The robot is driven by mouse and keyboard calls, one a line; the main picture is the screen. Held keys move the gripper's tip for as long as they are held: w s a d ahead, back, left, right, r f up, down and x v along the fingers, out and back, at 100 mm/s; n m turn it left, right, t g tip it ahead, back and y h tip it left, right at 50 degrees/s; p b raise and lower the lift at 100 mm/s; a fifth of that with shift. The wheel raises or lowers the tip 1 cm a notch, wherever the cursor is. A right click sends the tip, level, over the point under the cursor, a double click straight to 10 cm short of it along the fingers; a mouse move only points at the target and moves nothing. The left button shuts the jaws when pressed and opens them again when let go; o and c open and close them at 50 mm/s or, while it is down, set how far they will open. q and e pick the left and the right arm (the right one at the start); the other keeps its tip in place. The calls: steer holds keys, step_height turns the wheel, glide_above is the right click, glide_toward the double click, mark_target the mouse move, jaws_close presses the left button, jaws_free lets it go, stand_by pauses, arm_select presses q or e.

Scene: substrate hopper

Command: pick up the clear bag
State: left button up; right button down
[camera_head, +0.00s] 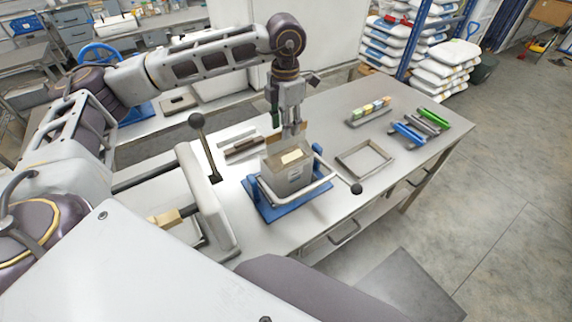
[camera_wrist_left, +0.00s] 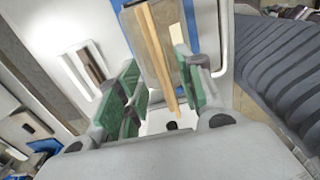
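The clear bag (camera_head: 280,176) looks like a greyish see-through block with a pale yellow label and a tan upper edge. It stands upright in a blue-based holder (camera_head: 262,199) with a metal bar around its front. My left gripper (camera_head: 293,133) points down at the top of the bag. In the left wrist view its green-padded fingers (camera_wrist_left: 163,88) are apart, with a tan strip (camera_wrist_left: 157,50) running between them. Gaps show beside the strip, though contact on the far side is hard to judge. My right gripper is not in view.
A lever with a black knob (camera_head: 356,188) sticks out right of the holder. An empty metal frame (camera_head: 365,162), small blocks on a rack (camera_head: 370,110) and blue and green tools (camera_head: 410,131) lie farther right. A tall black-knobbed lever (camera_head: 197,121) stands left.

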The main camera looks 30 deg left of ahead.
mark_target(286, 147)
arm_select(q)
steer(key=shift+d+f+p, duration=0.15)
steer(key=shift+f+p, duration=0.4)
steer(key=shift+f, duration=1.6)
